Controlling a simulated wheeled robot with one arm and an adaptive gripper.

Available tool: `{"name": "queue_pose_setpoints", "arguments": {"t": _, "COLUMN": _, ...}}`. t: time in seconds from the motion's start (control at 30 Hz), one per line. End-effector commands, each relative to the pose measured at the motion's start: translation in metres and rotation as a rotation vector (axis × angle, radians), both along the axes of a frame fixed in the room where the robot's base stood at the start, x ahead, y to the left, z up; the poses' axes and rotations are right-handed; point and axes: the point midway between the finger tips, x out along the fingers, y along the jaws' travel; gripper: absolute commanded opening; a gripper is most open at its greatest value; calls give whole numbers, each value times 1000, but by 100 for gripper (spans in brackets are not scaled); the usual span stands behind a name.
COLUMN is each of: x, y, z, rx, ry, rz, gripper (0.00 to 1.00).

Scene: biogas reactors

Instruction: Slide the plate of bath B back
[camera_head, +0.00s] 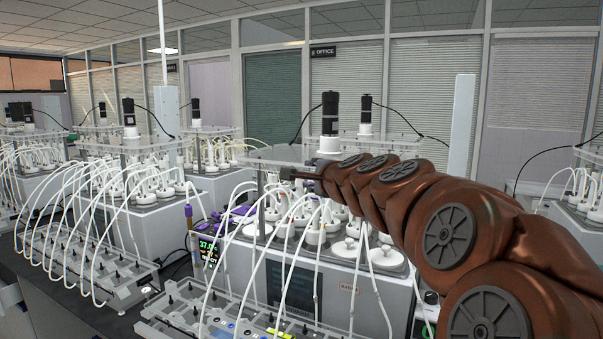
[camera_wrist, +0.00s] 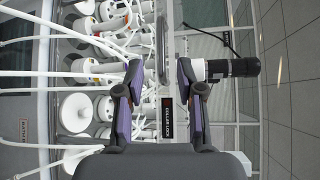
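Bath B (camera_head: 345,258) is the white bath in the middle of the head view; its label also shows sideways in the wrist view (camera_wrist: 23,132). Its clear plate (camera_head: 268,153) lies above the bottles, with a black and white motor (camera_head: 330,122) standing over it. In the wrist view the plate shows nearly edge-on (camera_wrist: 168,85), with a dark label beside it. My gripper (camera_head: 288,173) is at the plate's level near its front. In the wrist view my gripper (camera_wrist: 160,70) is open, with its two fingers on either side of the plate edge. Contact cannot be told.
White bottles with tubes (camera_head: 315,228) crowd the bath under the plate. Tubes arch down to a rack (camera_head: 200,310) in front. Another bath (camera_head: 140,190) stands to the left. A white column (camera_head: 462,125) rises behind my arm.

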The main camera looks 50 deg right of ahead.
Motion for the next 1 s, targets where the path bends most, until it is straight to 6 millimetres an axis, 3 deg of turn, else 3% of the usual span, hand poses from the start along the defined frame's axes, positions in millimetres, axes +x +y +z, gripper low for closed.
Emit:
{"name": "queue_pose_setpoints", "arguments": {"t": 0.6, "x": 57, "y": -31, "z": -8, "rx": 1, "ry": -3, "rz": 0, "gripper": 37}}
{"name": "queue_pose_setpoints", "arguments": {"t": 1.0, "x": 67, "y": -36, "z": -11, "rx": 0, "ry": -1, "rz": -1, "gripper": 37}}
